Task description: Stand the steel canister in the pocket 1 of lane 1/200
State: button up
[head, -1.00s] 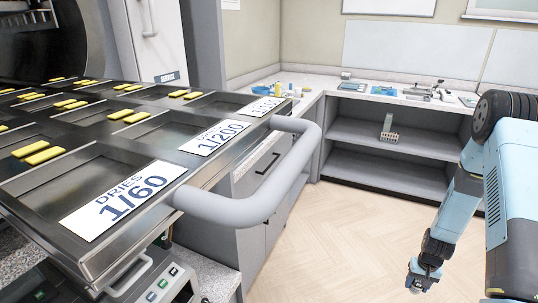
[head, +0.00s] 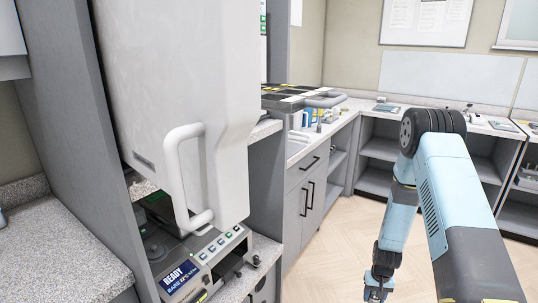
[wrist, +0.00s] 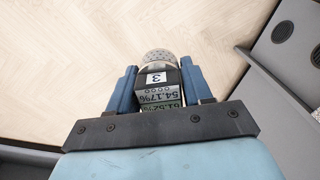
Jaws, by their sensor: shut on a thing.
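My gripper (wrist: 160,80) is shut on a canister (wrist: 158,57) with a grey perforated metal end and a label reading 3, with more figures on its side. Its blue fingers press on both sides of it, above the pale floor in the wrist view. In the head view my gripper (head: 376,290) hangs low at the bottom edge, and the canister cannot be made out there. The dark tray with the lanes (head: 290,98) juts out beyond the near bay, far from my gripper. Its pockets and lane labels are too small to read, so pocket 1 of lane 1/200 cannot be picked out.
A speckled counter (head: 60,255) is at the left front. Grey cabinets (head: 312,190) line the back. The wood floor (head: 330,240) between is open.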

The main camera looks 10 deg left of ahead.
jog(key=shift+s+a, duration=0.2)
jog(key=shift+a, duration=0.45)
